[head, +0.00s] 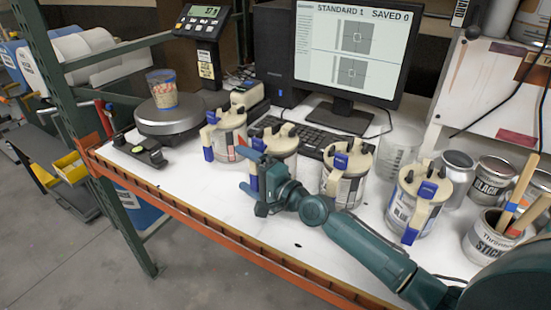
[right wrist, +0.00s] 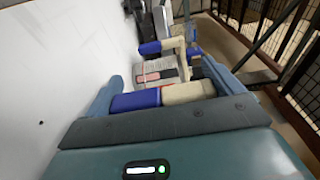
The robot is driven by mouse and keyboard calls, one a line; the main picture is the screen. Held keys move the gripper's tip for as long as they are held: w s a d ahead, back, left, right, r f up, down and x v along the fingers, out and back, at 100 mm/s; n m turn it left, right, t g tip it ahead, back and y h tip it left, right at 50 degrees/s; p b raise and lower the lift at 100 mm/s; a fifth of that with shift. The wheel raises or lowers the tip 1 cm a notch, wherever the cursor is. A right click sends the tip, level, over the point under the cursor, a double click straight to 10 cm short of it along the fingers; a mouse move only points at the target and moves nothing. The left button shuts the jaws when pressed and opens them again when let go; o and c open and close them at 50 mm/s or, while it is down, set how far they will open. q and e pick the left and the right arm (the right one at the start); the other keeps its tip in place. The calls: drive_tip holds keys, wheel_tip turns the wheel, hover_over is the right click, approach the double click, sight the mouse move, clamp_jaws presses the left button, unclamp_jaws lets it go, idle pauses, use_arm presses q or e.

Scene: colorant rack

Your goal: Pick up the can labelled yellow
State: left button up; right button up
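Several cream cans with blue spouts stand in a row on the white bench. In the head view these include a first can (head: 227,135), a second can (head: 285,148), a third can (head: 345,178) and a fourth can (head: 408,212). Their colour names are too small to read, so I cannot tell which is labelled yellow. My right gripper (head: 252,168) is at the front left of the second can, fingers spread. In the right wrist view, a blue and cream can part (right wrist: 160,96) lies between the open fingers; contact is unclear. My left gripper is out of view.
A scale (head: 170,122) with a speckled cup (head: 162,92) stands left. A monitor (head: 358,45) and keyboard (head: 310,135) are behind the cans. Paint tins (head: 492,180) and a tin with sticks (head: 488,240) stand right. An orange rail (head: 210,225) edges the bench.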

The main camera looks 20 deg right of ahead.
drive_tip(key=c, duration=1)
drive_tip(key=shift+d+r, duration=0.1)
drive_tip(key=shift+r, duration=0.1)
drive_tip(key=shift+c, duration=0.7)
